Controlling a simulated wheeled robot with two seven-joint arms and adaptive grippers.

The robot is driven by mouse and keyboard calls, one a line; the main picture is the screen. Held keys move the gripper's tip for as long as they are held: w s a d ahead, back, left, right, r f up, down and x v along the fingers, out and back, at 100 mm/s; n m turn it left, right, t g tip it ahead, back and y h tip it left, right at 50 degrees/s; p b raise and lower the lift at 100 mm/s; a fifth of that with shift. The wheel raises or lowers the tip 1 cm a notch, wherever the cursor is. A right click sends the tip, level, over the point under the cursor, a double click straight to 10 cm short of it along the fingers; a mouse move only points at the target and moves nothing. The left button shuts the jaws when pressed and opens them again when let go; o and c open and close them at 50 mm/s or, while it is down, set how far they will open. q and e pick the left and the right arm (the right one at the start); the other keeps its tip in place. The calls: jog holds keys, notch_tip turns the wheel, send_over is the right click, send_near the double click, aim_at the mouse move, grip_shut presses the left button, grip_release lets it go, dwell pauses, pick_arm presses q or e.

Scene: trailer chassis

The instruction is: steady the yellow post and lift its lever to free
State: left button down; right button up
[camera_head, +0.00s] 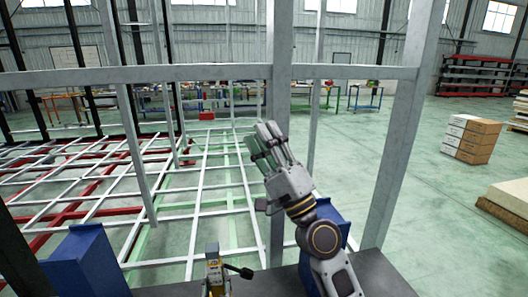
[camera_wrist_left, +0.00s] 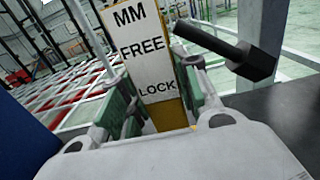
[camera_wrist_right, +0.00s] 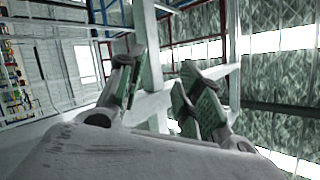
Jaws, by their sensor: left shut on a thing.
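The yellow post (camera_head: 213,276) stands at the bottom of the head view. Its white label (camera_wrist_left: 147,50) reads MM, FREE and LOCK from top to bottom in the left wrist view. Its black lever (camera_head: 238,270) sticks out to the right, tilted slightly down, and shows beside the label (camera_wrist_left: 225,45). My left gripper (camera_wrist_left: 160,75) is shut on the post, one green-padded finger on each side, below the lever. My right gripper (camera_head: 264,140) is raised well above and right of the post. Its fingers are apart with nothing held in the right wrist view (camera_wrist_right: 157,85).
Grey upright beams and a crossbar (camera_head: 130,75) stand before me. Blue blocks flank the post, left (camera_head: 85,262) and right (camera_head: 325,235), on a dark surface (camera_head: 385,285). A grey and red floor frame lies behind. Boxes (camera_head: 470,138) stand far right.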

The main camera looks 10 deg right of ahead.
jog(key=shift+r, duration=0.1)
jog(key=o, duration=0.3)
jog(key=s+d+f+m+g, duration=0.1)
jog(key=f+g, duration=0.3)
jog(key=f, duration=0.9)
jog(key=s+d+f+m+g, duration=0.2)
jog(key=s+f+m+g, duration=0.1)
jog(key=f, duration=1)
jog(key=s+d+f+m+g, duration=0.2)
jog(key=f+g, duration=0.4)
jog(key=f, duration=0.8)
jog(key=shift+s+d, duration=0.15)
jog(key=shift+s, duration=0.45)
jog(key=shift+w, duration=0.1)
